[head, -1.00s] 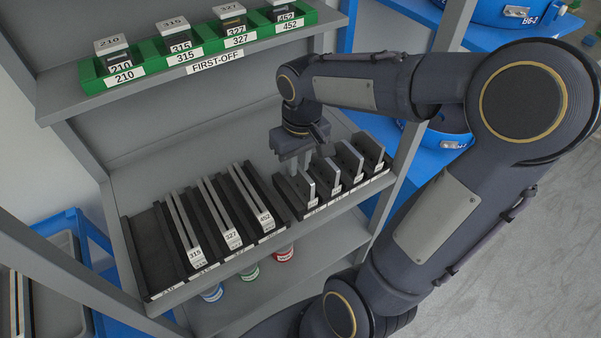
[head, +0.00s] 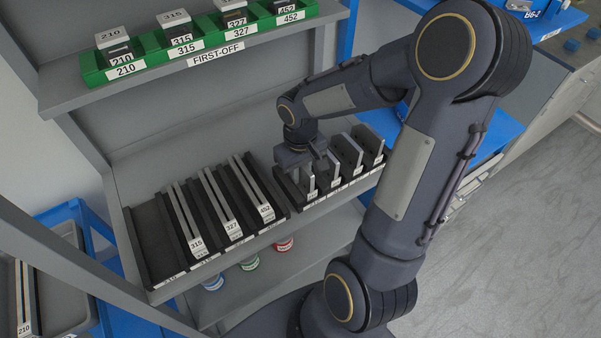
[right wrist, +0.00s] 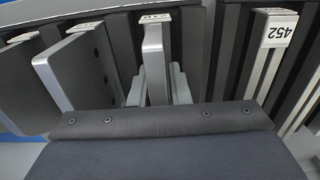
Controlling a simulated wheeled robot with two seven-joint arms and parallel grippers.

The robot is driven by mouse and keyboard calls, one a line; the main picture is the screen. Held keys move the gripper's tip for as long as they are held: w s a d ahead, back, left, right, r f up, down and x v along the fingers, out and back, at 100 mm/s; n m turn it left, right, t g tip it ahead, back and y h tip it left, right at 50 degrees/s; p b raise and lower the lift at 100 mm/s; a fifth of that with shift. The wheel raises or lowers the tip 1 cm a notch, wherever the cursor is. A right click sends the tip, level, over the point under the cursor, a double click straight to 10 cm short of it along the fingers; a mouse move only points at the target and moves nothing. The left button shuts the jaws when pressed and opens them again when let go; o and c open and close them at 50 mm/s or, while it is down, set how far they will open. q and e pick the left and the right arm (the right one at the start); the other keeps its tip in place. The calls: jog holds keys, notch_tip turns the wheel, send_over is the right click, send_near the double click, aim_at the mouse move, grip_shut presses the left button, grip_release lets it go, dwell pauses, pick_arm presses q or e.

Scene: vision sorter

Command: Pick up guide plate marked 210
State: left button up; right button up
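A thin upright plate marked 210 (head: 24,300) stands in a grey tray at the lower left, cut by the picture's edge. Upright plates marked 315 (head: 183,215), 327 (head: 219,205) and 452 (head: 254,190) stand in the black rack on the middle shelf; its leftmost slot is empty. My right gripper (head: 301,178) is low over the right-hand rack, at its leftmost thick plate (head: 311,184). In the right wrist view its fingers are on both sides of that plate (right wrist: 154,60); whether they press it is unclear. My left gripper is out of view.
Other thick plates (head: 352,150) stand close to the right of my right gripper. The upper shelf holds green bins (head: 123,71) labelled 210, 315, 327 and 452. Blue, green and red round items sit below the racks.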

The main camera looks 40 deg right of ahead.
grip_shut()
jog(key=shift+r, duration=0.1)
